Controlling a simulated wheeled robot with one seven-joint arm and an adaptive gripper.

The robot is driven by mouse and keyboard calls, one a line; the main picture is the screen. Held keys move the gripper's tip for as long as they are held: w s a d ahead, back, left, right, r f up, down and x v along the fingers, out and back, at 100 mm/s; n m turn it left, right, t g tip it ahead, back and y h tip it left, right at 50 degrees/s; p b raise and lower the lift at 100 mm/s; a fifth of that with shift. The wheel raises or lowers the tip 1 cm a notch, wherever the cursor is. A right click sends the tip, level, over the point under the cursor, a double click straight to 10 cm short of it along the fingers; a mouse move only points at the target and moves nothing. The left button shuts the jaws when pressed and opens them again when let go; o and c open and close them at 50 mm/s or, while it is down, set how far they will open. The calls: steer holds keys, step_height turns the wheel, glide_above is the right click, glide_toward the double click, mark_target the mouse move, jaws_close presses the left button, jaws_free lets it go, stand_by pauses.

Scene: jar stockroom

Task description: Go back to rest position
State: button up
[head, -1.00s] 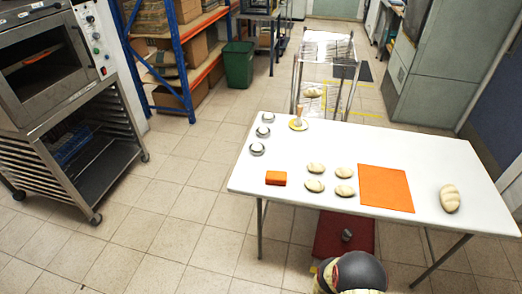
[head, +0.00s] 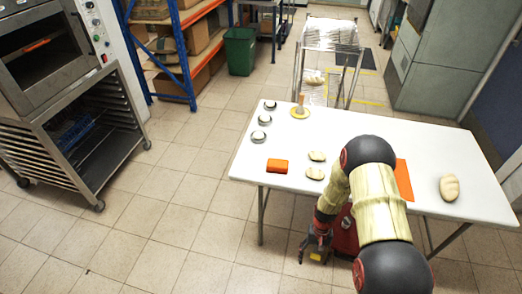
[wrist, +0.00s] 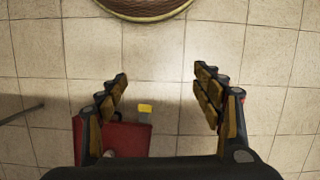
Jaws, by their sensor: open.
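My gripper (head: 318,250) hangs low in front of the table's near edge in the head view, below the tabletop. In the wrist view its two fingers (wrist: 160,74) are spread wide with nothing between them, above the tiled floor. My arm crosses the front of the white table (head: 240,172) and hides part of the top. Pale dough pieces (head: 316,156) and part of an orange mat (head: 404,180) show beside the arm.
An orange block (head: 277,166), small round tins (head: 258,136) and a loaf (head: 449,188) lie on the table. Open floor lies left of the table.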

steer(key=s+a+r+t, duration=0.1)
steer(key=s+r+t, duration=0.2)
steer(key=r, duration=1.6)
steer(key=s+r+n+t+p, duration=0.1)
steer(key=s+r, duration=0.6)
steer(key=r, duration=1.2)
steer(key=s+a+r+t+p, duration=0.1)
steer(key=s+r+t, duration=0.3)
steer(key=r, duration=1.5)
steer(key=shift+s+a+n+t+h, duration=0.3)
steer(key=shift+s+a+n, duration=0.1)
steer(key=shift+s, duration=0.45)
